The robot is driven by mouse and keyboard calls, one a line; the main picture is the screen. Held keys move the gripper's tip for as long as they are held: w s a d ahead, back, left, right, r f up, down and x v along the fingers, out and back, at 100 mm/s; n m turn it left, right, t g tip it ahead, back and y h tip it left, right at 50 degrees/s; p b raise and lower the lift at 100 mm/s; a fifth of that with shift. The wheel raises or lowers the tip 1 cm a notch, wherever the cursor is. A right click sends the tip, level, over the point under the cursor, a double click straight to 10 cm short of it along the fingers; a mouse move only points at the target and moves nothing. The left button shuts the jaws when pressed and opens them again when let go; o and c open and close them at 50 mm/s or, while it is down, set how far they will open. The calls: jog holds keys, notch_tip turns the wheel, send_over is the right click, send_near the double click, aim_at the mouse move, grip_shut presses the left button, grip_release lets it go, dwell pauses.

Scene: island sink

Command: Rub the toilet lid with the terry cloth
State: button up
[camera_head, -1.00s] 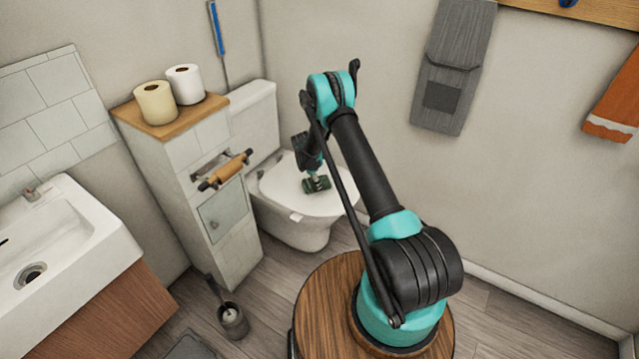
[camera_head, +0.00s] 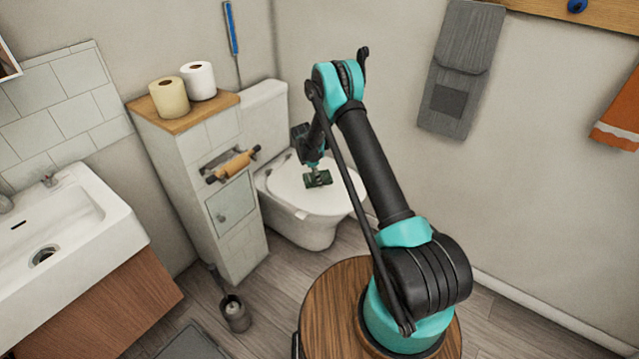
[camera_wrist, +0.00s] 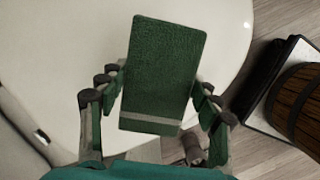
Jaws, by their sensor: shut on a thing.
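The toilet lid (camera_head: 290,190) is white, rounded and closed on the toilet at the centre of the head view. It also fills much of the wrist view (camera_wrist: 75,60). The terry cloth (camera_wrist: 162,70) is a dark green folded rectangle with a pale stripe near one end. My gripper (camera_head: 316,175) is shut on the cloth, over the lid, with fingers on both sides of it in the wrist view (camera_wrist: 155,100). The cloth shows small and dark at the fingertips in the head view (camera_head: 319,180). I cannot tell whether it touches the lid.
A tiled cabinet (camera_head: 235,240) with two paper rolls (camera_head: 184,89) on top and a roll holder (camera_head: 233,165) stands left of the toilet. A brush holder (camera_head: 234,314) is on the floor. A sink (camera_head: 60,230) is at the left. Towels hang on the right wall.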

jog(key=shift+r, duration=1.25)
